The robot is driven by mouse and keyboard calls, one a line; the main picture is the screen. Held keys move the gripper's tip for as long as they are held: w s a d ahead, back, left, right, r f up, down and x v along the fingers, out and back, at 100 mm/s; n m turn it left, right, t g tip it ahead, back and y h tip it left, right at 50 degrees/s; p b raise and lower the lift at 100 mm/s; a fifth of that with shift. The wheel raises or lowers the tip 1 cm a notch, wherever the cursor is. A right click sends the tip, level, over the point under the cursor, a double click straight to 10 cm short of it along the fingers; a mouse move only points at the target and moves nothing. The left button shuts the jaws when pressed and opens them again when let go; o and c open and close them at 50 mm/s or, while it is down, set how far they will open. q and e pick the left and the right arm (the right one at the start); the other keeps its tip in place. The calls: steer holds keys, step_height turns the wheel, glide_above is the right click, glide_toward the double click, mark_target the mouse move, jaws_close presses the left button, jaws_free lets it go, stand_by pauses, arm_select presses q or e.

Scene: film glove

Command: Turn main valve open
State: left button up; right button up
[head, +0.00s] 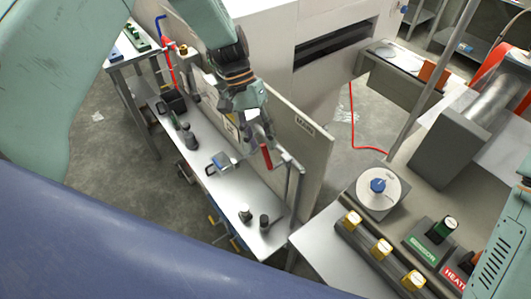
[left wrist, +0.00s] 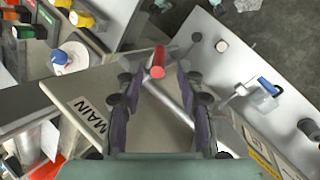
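The main valve shows as a red handle (head: 266,157) on a grey pipe beside a pale panel marked MAIN (head: 308,133). In the left wrist view the red handle (left wrist: 158,62) lies just beyond and between the fingertips, with the MAIN panel (left wrist: 90,112) to its left. My left gripper (head: 259,138) is above the handle in the head view. Its two dark fingers stand apart in the left wrist view (left wrist: 157,82), with nothing clearly clamped between them. Whether a finger touches the handle cannot be told. My right gripper is not in view.
A narrow metal bench (head: 230,193) with small items runs below the valve.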

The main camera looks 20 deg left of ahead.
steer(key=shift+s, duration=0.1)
arm_select(q)
steer(key=v, duration=0.5)
steer(key=shift+w+a+r, duration=0.1)
steer(key=shift+a+r, duration=0.05)
steer(key=shift+r, duration=0.2)
steer(key=shift+c, duration=0.4)
